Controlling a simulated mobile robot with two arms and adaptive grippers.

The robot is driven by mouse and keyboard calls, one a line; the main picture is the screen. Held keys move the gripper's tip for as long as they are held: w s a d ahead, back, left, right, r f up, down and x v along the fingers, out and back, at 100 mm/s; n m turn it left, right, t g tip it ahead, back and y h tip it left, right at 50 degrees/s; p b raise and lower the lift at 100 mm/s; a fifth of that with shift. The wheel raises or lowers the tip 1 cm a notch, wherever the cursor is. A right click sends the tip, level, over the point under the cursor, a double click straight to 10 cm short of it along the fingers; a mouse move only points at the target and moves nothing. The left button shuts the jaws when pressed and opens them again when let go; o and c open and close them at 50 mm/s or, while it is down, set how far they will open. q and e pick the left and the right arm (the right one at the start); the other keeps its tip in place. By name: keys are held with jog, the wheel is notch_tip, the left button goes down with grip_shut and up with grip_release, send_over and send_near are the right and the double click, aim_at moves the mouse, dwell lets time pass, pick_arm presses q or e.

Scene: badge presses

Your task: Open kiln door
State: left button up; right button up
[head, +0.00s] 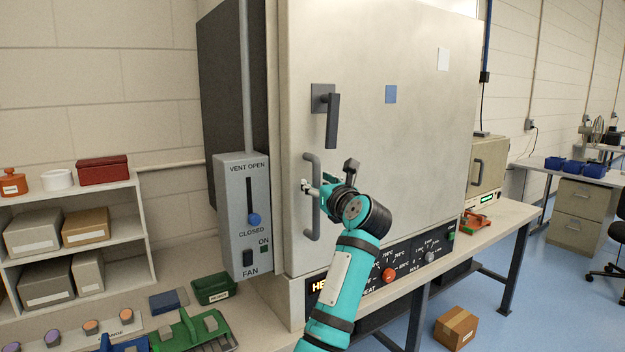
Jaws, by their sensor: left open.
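The kiln is a large cream cabinet with its door (410,120) shut. A grey vertical pull handle (313,225) is on the door's left side. Above it is a dark latch lever (332,122) on a square plate, pointing down. My left gripper (307,187) is at the middle of the pull handle, its fingertips at the bar. It is open; whether the fingers touch the bar I cannot tell. My wrist hides part of the door's lower left. My right gripper is not in view.
A grey vent and fan box (241,215) stands just left of the door. A control panel (400,262) with knobs is below it. A shelf (75,205) with boxes is at left. A cardboard box (456,328) lies on the otherwise open blue floor at right.

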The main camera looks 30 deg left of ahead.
pick_arm(q)
jog(key=shift+w+a, duration=0.3)
jog(key=shift+a, duration=0.2)
jog(key=shift+s+d+r, duration=0.1)
jog(key=shift+c, duration=0.9)
grip_shut()
